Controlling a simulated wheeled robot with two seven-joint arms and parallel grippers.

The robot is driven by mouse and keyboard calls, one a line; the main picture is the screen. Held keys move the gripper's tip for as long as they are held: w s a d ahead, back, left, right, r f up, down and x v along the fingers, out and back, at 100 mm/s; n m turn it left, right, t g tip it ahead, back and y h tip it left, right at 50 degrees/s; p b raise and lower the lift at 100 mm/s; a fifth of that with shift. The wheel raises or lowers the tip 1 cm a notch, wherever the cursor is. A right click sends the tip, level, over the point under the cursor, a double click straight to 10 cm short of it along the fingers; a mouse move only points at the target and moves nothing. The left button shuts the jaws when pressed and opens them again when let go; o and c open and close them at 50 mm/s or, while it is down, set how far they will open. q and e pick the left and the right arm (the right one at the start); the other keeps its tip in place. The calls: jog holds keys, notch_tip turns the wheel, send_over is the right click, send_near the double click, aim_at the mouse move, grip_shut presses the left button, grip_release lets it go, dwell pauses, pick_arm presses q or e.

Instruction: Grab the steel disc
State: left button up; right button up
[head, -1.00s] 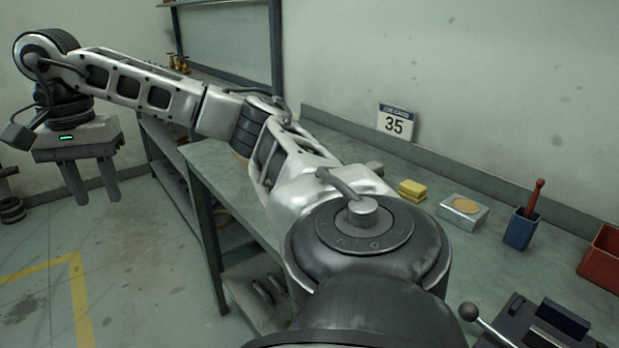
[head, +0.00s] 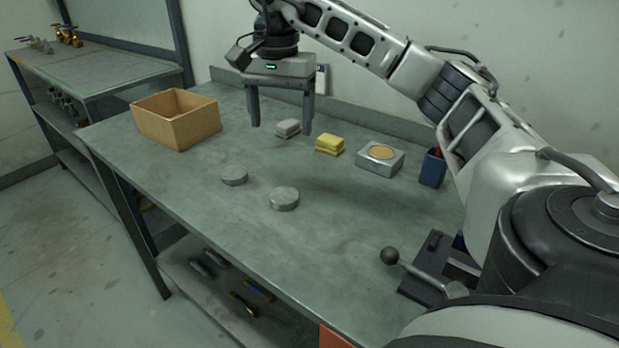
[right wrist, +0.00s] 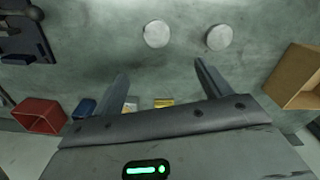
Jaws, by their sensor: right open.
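Two grey round discs lie flat and apart on the workbench. The nearer disc (head: 284,199) also shows in the right wrist view (right wrist: 157,34), where it looks lighter. The farther disc (head: 234,176) is nearer the cardboard box and also shows in the right wrist view (right wrist: 219,37). I cannot tell for sure which one is steel. My right gripper (head: 281,125) is open and empty above the bench, beyond the discs in the head view. Its fingers (right wrist: 161,75) point down and touch neither disc. My left gripper is not in view.
An open cardboard box (head: 177,122) stands at the bench's left. A ball-ended lever (head: 390,256) stands nearer. Bench around the discs is clear.

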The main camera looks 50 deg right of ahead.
send_over(284, 195)
jog(key=d, duration=0.1)
jog(key=f, duration=0.9)
jog(key=shift+w+f, duration=0.2)
jog(key=shift+w, duration=0.1)
jog(key=shift+s+a+f, duration=0.1)
jog(key=shift+a+f, duration=0.05)
jog(key=shift+f, duration=0.75)
jog(key=shift+s+a+f, duration=0.1)
jog(key=shift+a+f, duration=0.05)
jog(key=shift+f, duration=0.8)
jog(key=shift+s+a+f, duration=0.1)
jog(key=shift+a+f, duration=0.05)
jog(key=shift+f, duration=0.75)
jog(key=c, duration=1.3)
